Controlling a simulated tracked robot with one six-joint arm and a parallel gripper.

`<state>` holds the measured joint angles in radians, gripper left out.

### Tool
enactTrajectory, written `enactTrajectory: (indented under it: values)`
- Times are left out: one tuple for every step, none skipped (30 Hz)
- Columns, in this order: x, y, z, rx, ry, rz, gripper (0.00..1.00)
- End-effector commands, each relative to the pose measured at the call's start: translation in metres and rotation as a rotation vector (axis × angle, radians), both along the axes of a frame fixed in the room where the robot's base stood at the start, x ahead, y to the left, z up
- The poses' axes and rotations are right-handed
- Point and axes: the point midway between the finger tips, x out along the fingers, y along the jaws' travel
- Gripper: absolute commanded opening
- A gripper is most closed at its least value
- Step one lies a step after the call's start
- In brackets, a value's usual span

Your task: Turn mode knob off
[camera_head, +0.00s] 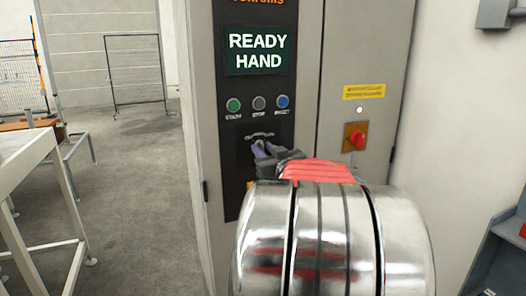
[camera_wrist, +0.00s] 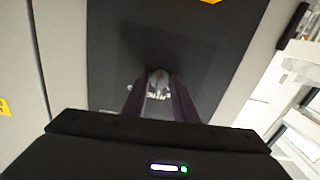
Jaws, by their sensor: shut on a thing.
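The mode knob (camera_wrist: 158,80) is a small grey knob on the black control panel (camera_head: 236,190) of a grey cabinet. My gripper (camera_wrist: 158,92) is at the panel with its two fingers closed on the knob, one on each side. In the head view my gripper (camera_head: 264,150) reaches the panel below the row of buttons and hides the knob. Which way the knob points cannot be told. The screen (camera_head: 258,50) above reads "READY HAND".
Green, grey and blue buttons (camera_head: 258,103) sit just above my gripper. A red rotary switch (camera_head: 355,136) on a yellow plate is on the cabinet to the right. A table (camera_head: 20,150) stands at the left; the floor (camera_head: 140,170) between is clear.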

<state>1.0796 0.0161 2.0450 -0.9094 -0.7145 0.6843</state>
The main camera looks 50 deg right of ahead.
Motion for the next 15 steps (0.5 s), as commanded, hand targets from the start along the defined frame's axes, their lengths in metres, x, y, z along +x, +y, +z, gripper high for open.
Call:
enactTrajectory:
  values:
    - [0.0017,0.0015,0.0006,-0.023,0.012,0.005,0.03]
    - [0.0017,0.0014,0.0006,-0.039,0.021,0.005,0.03]
    - [0.0017,0.0014,0.0006,-0.059,0.033,0.005,0.03]
    - [0.0017,0.0014,0.0006,-0.076,0.044,0.005,0.03]
    - [0.0017,0.0014,0.0007,-0.095,0.055,0.005,0.03]
    - [0.0017,0.0014,0.0007,-0.122,0.069,0.005,0.03]
    - [0.0017,0.0014,0.0008,-0.141,0.081,0.005,0.03]
    - [0.0017,0.0014,0.0008,-0.163,0.094,0.005,0.03]
    - [0.0017,0.0014,0.0008,-0.192,0.111,0.005,0.03]
    - [0.0017,0.0013,0.0009,-0.215,0.124,0.005,0.03]
    - [0.0017,0.0013,0.0009,-0.239,0.139,0.005,0.03]
    - [0.0018,0.0014,0.0009,-0.269,0.157,0.005,0.03]
    - [0.0017,0.0013,0.0010,-0.293,0.170,0.005,0.03]
    - [0.0018,0.0014,0.0010,-0.317,0.184,0.005,0.03]
    - [0.0018,0.0014,0.0010,-0.348,0.203,0.005,0.03]
